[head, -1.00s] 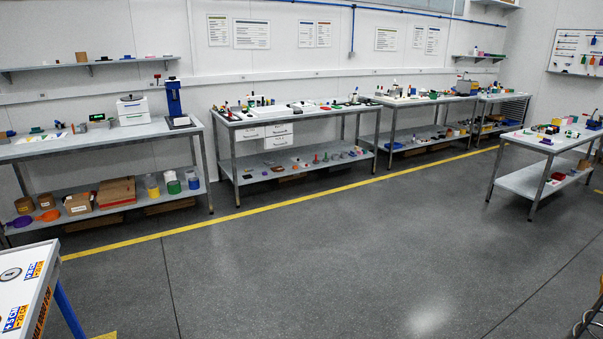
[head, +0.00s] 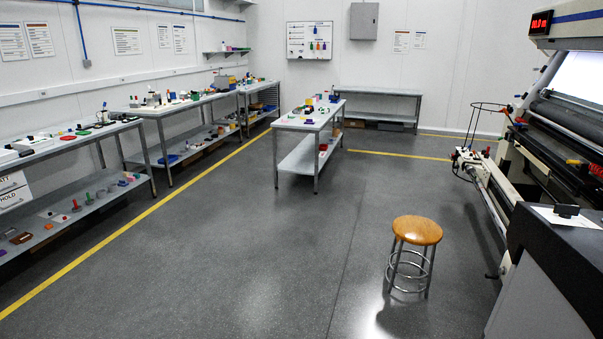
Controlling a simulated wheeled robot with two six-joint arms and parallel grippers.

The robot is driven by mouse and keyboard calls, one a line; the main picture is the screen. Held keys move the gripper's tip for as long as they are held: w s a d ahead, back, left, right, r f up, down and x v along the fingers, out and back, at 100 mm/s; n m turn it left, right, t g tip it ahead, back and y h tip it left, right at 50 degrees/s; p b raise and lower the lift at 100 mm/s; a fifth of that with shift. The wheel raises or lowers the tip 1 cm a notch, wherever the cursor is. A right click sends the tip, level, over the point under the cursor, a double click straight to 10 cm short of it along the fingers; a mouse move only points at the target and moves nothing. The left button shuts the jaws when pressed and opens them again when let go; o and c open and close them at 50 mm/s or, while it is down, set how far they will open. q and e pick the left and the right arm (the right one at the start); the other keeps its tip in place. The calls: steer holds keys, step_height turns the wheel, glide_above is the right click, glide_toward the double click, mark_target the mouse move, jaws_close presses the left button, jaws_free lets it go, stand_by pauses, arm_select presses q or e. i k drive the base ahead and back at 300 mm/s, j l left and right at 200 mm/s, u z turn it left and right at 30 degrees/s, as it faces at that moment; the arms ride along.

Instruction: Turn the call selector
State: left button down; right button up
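I cannot make out a call selector in the head view. A large inspection machine (head: 565,125) with a lit white panel and rollers stands at the right, partly cut off by the picture edge. A red digital display (head: 541,22) is at its top. A dark cabinet (head: 545,270) with a sloping top is at the lower right. A grey wall box (head: 363,20) hangs on the far wall. Neither of my grippers is in view.
A wooden-topped stool (head: 417,230) stands on the floor right of centre. A small workbench (head: 308,124) stands mid-room. Benches with many small items (head: 190,104) line the left wall. An empty grey bench (head: 381,92) is at the back. The middle floor is clear.

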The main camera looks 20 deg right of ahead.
mark_target(564, 211)
steer(key=i+l+z, duration=0.1)
steer(key=z, duration=0.4)
steer(key=i+z, duration=0.3)
steer(key=z, duration=0.15)
steer(key=i+z, duration=0.2)
steer(key=z, duration=0.3)
steer(key=i+j+z, duration=0.1)
steer(key=z, duration=0.35)
steer(key=i, duration=0.05)
